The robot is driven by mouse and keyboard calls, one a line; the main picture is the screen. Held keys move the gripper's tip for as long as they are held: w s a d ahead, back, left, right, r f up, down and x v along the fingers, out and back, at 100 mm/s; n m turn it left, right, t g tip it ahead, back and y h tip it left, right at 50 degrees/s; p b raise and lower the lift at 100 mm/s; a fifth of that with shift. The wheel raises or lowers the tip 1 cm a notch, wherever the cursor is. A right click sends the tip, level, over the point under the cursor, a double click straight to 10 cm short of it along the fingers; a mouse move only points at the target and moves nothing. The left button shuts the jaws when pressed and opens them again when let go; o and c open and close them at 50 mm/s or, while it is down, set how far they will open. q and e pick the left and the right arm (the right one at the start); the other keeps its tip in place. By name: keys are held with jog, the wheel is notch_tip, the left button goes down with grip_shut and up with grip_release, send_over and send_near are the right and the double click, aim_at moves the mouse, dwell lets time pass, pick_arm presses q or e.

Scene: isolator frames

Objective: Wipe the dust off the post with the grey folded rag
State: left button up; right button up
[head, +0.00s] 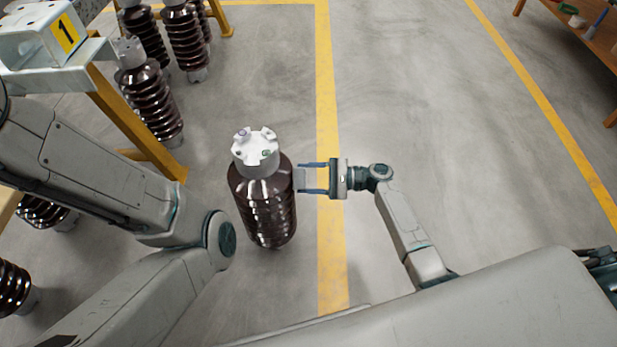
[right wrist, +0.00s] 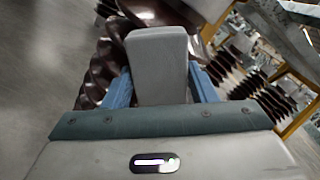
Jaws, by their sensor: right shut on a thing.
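The post (head: 264,210) is a dark brown, glossy, ribbed insulator with a white metal cap (head: 256,150). It stands upright on the floor in the middle of the head view. My right gripper (head: 312,179) is to its right, shut on the grey folded rag (head: 305,180). The rag also shows as a grey block between the blue fingers in the right wrist view (right wrist: 158,65). Its far end is at the post's right side, near the upper ribs; I cannot tell if they touch. Dust cannot be told apart from the shine. My left arm is in view, its gripper is not.
Several similar brown insulators (head: 150,100) stand at the upper left around a yellow-legged frame (head: 120,120) with a "1" label. Yellow lines (head: 326,100) cross the grey floor. A wooden table (head: 590,30) is at the top right.

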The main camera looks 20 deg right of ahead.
jog(key=shift+r+p, duration=0.4)
jog(key=shift+r, duration=0.4)
jog(key=shift+v, duration=2.95)
jog(key=shift+v, duration=1.55)
